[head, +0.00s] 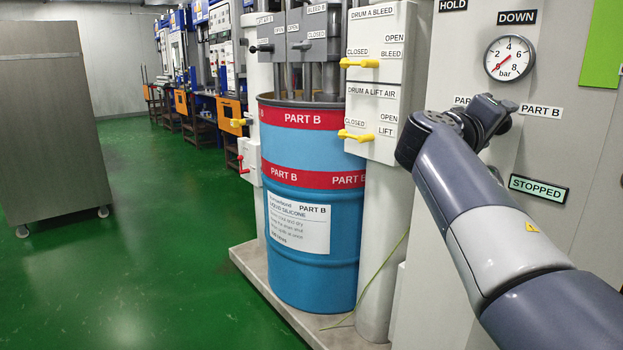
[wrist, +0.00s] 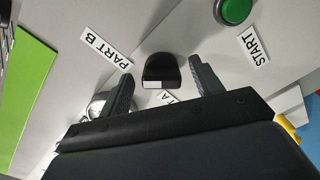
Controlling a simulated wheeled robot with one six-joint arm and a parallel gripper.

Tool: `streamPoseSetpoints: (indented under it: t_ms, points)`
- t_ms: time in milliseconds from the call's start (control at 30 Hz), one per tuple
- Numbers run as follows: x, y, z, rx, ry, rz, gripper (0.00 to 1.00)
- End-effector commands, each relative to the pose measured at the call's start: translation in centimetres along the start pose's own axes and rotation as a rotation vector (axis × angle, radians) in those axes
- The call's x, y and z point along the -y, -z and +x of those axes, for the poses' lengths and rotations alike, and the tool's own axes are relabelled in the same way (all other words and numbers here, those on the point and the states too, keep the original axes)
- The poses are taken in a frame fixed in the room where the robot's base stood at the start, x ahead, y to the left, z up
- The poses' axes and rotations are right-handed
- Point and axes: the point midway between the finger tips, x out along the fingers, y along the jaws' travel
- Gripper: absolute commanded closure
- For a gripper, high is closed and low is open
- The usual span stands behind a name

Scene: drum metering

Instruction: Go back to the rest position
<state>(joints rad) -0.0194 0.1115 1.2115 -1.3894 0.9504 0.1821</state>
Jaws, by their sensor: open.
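My gripper (head: 497,112) is at the grey control panel (head: 570,125), in front of the spot between the PART A and PART B labels. In the wrist view its two dark fingers (wrist: 160,72) are apart, with a black selector knob (wrist: 161,66) showing between them. The knob has a white mark on its end. I cannot tell whether the fingers touch it. Nothing is held. In the head view my gripper hides the knob and part of the left label.
A pressure gauge (head: 509,58) and a STOPPED display (head: 539,188) are near the arm. A green START button (wrist: 235,10) is beside the knob. A blue PART B drum (head: 311,235) with yellow valve handles (head: 356,135) stands left. Green floor (head: 150,270) is clear beside a metal cabinet (head: 52,130).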

Motion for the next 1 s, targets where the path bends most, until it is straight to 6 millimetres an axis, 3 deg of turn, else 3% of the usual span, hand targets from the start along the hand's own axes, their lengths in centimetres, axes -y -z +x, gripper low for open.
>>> streamPoseSetpoints:
  t_ms: [1000]
  points:
    - [-0.72,0.35,-0.01,0.000,0.001,-0.704,0.38]
